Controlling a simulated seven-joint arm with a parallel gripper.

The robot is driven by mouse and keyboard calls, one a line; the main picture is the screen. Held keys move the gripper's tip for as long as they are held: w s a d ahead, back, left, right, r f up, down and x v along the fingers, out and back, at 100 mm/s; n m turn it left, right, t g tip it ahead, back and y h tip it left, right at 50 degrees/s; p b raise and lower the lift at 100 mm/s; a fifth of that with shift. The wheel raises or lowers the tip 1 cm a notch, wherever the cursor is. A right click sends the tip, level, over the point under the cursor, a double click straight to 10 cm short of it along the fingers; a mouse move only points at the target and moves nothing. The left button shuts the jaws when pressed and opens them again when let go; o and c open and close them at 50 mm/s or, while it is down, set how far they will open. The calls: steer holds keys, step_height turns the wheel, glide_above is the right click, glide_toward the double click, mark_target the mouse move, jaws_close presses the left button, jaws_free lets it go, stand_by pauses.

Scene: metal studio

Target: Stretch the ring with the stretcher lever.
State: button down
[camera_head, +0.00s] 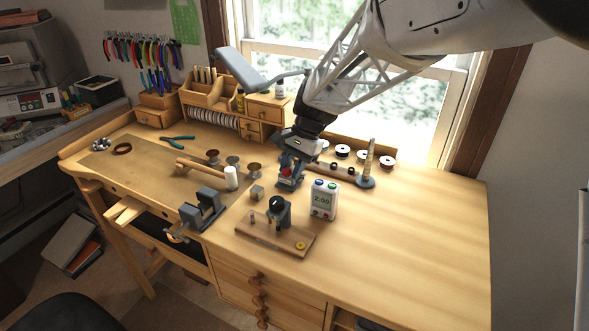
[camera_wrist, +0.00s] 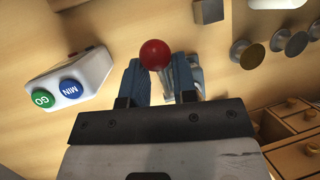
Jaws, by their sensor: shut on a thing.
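The knob sticks out past the fingers; whether the lever is joined to anything is hidden. In front stands a wooden base (camera_head: 260,236) with a dark upright device (camera_head: 279,211), a short post and a yellow disc (camera_head: 301,244). I cannot tell which part is the stretcher, and no ring can be made out clearly.
A small metal block (camera_head: 257,192), a mallet (camera_head: 231,178), round stakes (camera_head: 254,166) and a vise (camera_head: 204,209) stand left. A tapered mandrel (camera_head: 367,170) stands behind at right. The bench's right side is clear.

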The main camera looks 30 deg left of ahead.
steer(key=shift+r, duration=0.1)
steer(key=c, duration=0.9)
jaws_free()
steer(key=v, duration=0.7)
steer(key=shift+w+r, duration=0.2)
steer(key=shift+r, duration=0.15)
